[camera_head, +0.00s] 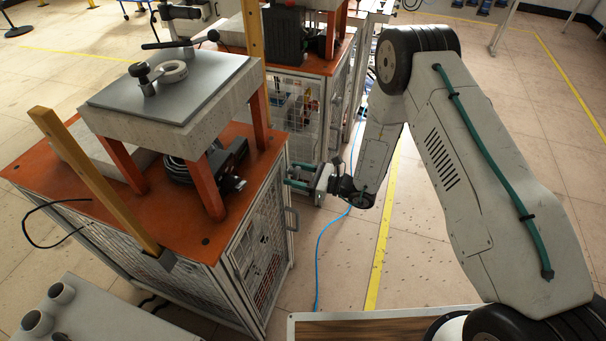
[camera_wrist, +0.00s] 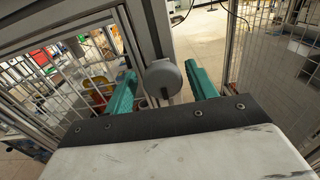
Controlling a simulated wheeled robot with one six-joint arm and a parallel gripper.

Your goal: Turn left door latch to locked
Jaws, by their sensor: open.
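A grey rounded latch (camera_wrist: 163,78) sits on the metal door frame in the wrist view. My gripper (camera_wrist: 160,85) is open, with one teal finger on each side of the latch and visible gaps between. I cannot tell whether the latch is at locked. In the head view my gripper (camera_head: 290,175) is at the upper right edge of the near cabinet, by its mesh door (camera_head: 258,240). The latch cannot be made out in that view. A mesh panel (camera_wrist: 85,75) shows left of the latch in the wrist view.
A door handle (camera_head: 291,218) sticks out below my gripper. An orange cabinet top (camera_head: 258,150) carries a raised grey plate (camera_head: 190,95) on red legs. A second cabinet (camera_head: 325,65) stands behind. The floor to the right is open, with a blue cable (camera_head: 325,240).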

